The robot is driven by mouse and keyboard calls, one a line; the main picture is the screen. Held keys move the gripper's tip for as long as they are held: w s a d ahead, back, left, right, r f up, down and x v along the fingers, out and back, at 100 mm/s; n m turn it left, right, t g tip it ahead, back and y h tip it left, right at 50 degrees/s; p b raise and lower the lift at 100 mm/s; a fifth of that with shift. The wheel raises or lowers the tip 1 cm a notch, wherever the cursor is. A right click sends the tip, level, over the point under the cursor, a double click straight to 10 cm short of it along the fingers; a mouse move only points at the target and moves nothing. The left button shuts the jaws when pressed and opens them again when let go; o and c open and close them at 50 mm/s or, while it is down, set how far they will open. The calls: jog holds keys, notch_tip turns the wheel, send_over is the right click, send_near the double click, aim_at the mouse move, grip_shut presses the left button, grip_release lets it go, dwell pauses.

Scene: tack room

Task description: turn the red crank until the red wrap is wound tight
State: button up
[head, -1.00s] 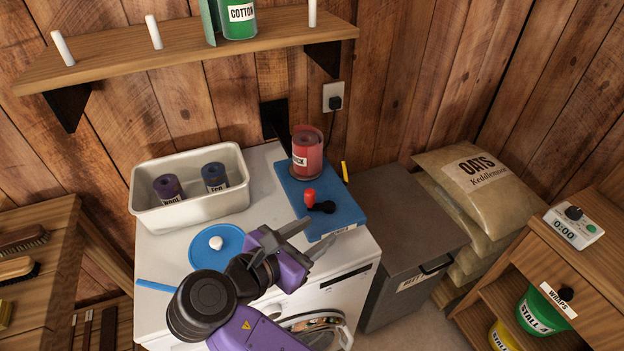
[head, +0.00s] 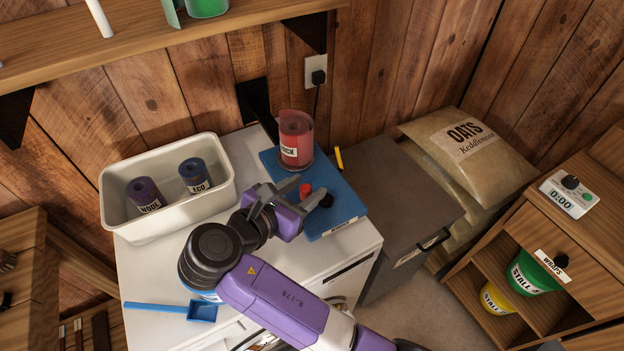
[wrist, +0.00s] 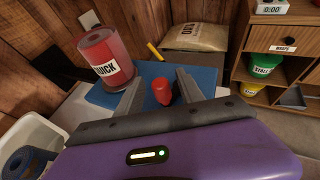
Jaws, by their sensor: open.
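The red wrap (head: 296,138) stands upright at the back of the blue winder board (head: 345,207) on the white machine; its label reads "QUICK" in the wrist view (wrist: 106,62). The red crank knob (head: 305,190) sits on a black crank arm (head: 326,200) in front of the wrap. My gripper (head: 297,196) is open at the board's front left. In the wrist view the red crank knob (wrist: 162,92) shows between the two fingers, and I cannot tell whether either finger touches it.
A cream bin (head: 168,222) with a purple wrap (head: 146,195) and a blue wrap (head: 195,176) stands left. A blue scoop (head: 200,311) lies at the front. A yellow stick (head: 339,158) is right of the wrap. A grey lidded bin (head: 395,195) stands right of the machine.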

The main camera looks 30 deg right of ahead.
aim_at(309, 186)
jog(key=shift+x, duration=1.8)
grip_shut()
